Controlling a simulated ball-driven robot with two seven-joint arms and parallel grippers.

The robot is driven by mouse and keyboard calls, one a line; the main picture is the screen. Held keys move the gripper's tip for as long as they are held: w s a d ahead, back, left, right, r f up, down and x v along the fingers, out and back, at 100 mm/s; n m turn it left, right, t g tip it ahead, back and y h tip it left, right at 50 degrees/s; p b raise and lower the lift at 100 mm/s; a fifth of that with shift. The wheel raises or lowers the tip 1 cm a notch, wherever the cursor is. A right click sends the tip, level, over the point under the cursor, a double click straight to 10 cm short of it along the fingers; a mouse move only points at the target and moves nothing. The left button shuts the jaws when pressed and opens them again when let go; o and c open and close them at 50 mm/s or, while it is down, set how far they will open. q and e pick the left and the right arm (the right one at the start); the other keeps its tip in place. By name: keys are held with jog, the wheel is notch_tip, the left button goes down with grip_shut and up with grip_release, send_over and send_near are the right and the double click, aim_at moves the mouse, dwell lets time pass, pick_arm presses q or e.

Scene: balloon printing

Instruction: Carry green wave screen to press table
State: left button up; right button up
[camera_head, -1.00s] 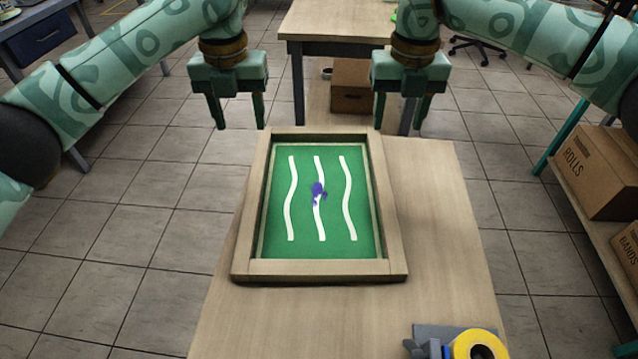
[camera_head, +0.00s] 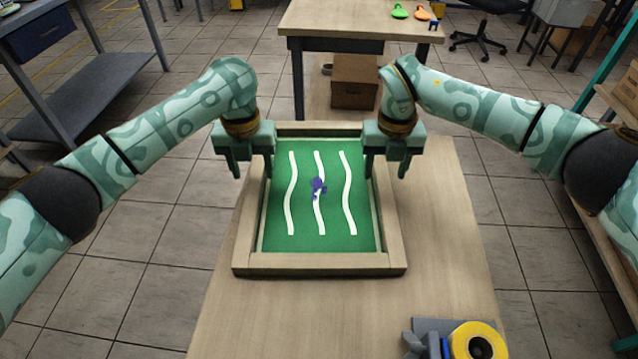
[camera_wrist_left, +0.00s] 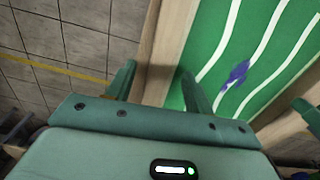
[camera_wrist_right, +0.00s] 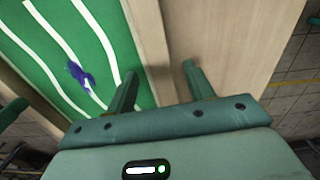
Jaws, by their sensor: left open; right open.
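The green wave screen (camera_head: 335,225) lies flat on a wooden table, a wood-framed green panel with three white wavy lines and a purple blot near its middle. My left gripper (camera_head: 253,176) is open at the frame's left side; the left wrist view shows its fingers (camera_wrist_left: 158,85) on either side of the frame rail (camera_wrist_left: 163,50). My right gripper (camera_head: 388,176) is open at the right side; the right wrist view shows its fingers (camera_wrist_right: 158,82) on either side of the right rail (camera_wrist_right: 150,45). I cannot tell whether any finger touches the frame.
A second wooden table (camera_head: 350,20) stands further back, with green and orange items (camera_head: 410,12) on it; I cannot tell if it is the press table. A yellow tape roll (camera_head: 478,342) sits on the near table (camera_head: 440,230). A cardboard box (camera_head: 355,80) is beneath the far table. Tiled floor is free at left.

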pick_arm(q)
jog(key=shift+f, duration=1.15)
pick_arm(e)
jog(key=shift+f, duration=1.15)
pick_arm(q)
grip_shut()
pick_arm(e)
grip_shut()
